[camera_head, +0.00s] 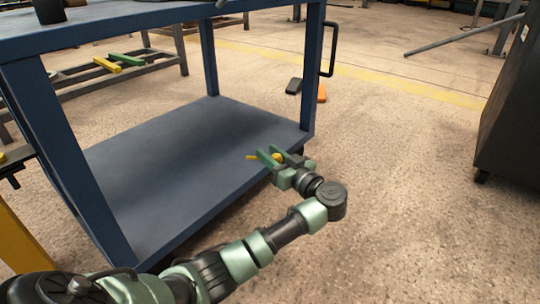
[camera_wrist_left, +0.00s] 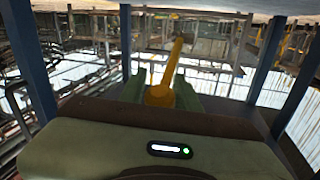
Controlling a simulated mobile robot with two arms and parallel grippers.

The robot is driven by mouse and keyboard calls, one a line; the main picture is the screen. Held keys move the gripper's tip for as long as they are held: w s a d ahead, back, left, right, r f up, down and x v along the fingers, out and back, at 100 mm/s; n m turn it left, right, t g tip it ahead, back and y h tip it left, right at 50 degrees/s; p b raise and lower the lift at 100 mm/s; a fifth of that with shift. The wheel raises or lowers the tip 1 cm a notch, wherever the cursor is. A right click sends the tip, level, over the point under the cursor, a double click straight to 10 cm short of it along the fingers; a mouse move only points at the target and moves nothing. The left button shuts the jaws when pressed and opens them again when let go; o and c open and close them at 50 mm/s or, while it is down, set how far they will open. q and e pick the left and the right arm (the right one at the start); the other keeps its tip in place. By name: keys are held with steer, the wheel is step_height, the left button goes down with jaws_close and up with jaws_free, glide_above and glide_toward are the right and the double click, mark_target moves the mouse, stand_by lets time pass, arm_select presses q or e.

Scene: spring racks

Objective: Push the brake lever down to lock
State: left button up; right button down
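The yellow brake lever (camera_head: 251,157) is at the near right lower corner of the blue cart (camera_head: 175,160), by the edge of its bottom shelf. My left gripper (camera_head: 271,157) is at the lever, with its green fingers spread. In the left wrist view the lever (camera_wrist_left: 174,62) points up and away, its rounded base between the fingertips (camera_wrist_left: 160,92). The fingers look open around it; I cannot tell whether they touch it. The fingers hide part of the lever in the head view. My right gripper is not in view.
A black push handle (camera_head: 329,50) sticks out from the cart's far right post. A dark block and an orange block (camera_head: 322,93) lie on the floor beyond the cart. A dark cabinet (camera_head: 508,110) stands at the right. The floor between cart and cabinet is clear.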

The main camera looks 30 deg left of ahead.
arm_select(q)
jaws_close()
stand_by(1.2)
